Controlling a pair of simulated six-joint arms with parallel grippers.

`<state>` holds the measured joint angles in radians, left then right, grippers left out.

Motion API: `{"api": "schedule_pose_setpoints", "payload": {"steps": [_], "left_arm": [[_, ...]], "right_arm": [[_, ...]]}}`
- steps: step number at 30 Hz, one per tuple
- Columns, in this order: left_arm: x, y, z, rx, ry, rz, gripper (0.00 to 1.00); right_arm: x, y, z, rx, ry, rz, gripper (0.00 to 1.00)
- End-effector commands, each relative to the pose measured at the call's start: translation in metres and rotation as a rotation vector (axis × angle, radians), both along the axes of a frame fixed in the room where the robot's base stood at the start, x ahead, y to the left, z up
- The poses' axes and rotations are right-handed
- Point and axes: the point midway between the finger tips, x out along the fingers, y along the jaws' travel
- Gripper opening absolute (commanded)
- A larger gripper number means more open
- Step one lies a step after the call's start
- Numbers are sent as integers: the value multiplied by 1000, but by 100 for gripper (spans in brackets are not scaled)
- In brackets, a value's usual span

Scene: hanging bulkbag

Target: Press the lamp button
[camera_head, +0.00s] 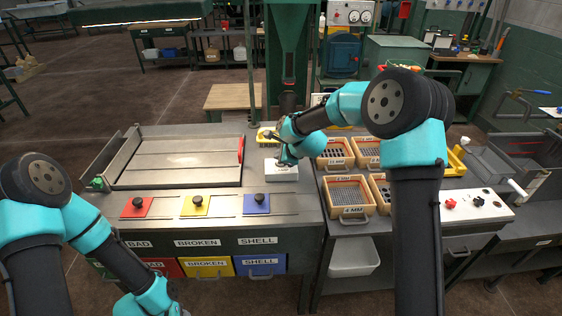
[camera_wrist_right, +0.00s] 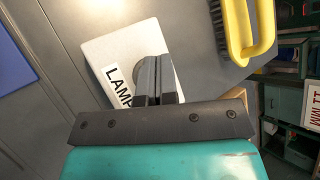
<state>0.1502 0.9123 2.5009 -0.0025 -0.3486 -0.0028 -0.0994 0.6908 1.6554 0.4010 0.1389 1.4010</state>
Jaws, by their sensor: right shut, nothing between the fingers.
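The lamp button unit is a white block (camera_head: 281,173) on the bench top, just left of the wooden boxes. In the right wrist view it is a white plate (camera_wrist_right: 104,50) with a black LAMP label (camera_wrist_right: 119,87) and a grey round button, partly hidden behind my fingers. My right gripper (camera_head: 284,160) is shut and empty over the block; in its wrist view the shut fingers (camera_wrist_right: 158,78) overlap the button. I cannot tell whether the fingertips touch it. My left arm comes in at lower left, and its fingers are out of view.
A yellow-handled brush (camera_wrist_right: 243,30) lies beside the lamp block. Wooden boxes (camera_head: 345,211) stand at right.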

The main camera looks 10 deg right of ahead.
Motion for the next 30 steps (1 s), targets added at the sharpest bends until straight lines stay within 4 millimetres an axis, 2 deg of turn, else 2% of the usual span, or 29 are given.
{"api": "schedule_pose_setpoints", "payload": {"steps": [13, 30], "left_arm": [[0, 0, 0, 0, 0, 0, 43], [0, 0, 0, 0, 0, 0, 43]], "right_arm": [[0, 0, 5, 0, -2, 1, 0], [0, 0, 49, 0, -2, 0, 0]]}}
